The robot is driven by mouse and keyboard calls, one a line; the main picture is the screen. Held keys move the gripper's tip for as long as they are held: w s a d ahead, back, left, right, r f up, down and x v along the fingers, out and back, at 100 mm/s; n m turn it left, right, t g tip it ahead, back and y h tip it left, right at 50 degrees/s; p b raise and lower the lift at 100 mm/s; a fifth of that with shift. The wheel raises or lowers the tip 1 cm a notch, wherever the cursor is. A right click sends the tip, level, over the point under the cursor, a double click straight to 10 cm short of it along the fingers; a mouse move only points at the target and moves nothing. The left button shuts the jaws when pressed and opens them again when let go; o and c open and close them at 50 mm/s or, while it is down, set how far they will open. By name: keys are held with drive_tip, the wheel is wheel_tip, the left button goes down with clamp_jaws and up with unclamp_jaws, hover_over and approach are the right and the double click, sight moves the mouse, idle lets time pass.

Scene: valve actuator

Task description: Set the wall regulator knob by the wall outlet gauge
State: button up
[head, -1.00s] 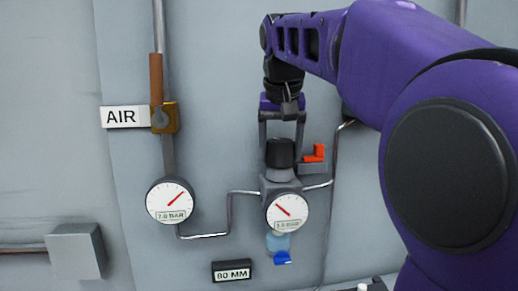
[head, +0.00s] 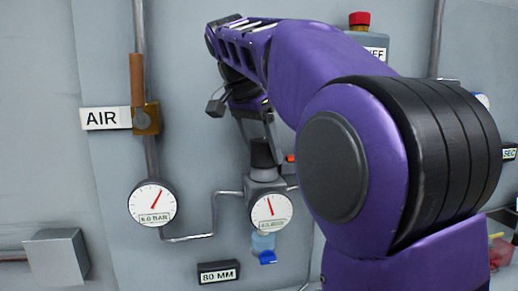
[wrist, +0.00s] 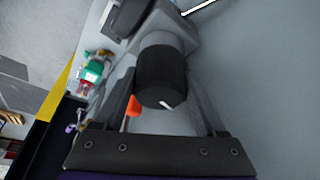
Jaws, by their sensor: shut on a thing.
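The black regulator knob (head: 262,152) sits on top of the grey regulator body (head: 262,183) on the wall. My gripper (head: 258,136) reaches down from above and is shut on the knob, a finger on either side. In the wrist view the knob (wrist: 160,68) lies between the fingers, with a white mark on its end face. The round outlet gauge (head: 271,211) is on the regulator's front; its red needle points nearly straight up, slightly left. Its small printed value is too blurred to read surely.
A second gauge (head: 152,204) hangs at left, its needle up and right, below the AIR sign (head: 106,118) and a brown-handled valve (head: 138,80). A red-orange part (wrist: 133,106) lies close beside one finger. An 80 MM block (head: 218,272) is below.

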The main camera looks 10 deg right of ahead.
drive_tip(key=shift+m, duration=0.4)
drive_tip(key=o, duration=1.3)
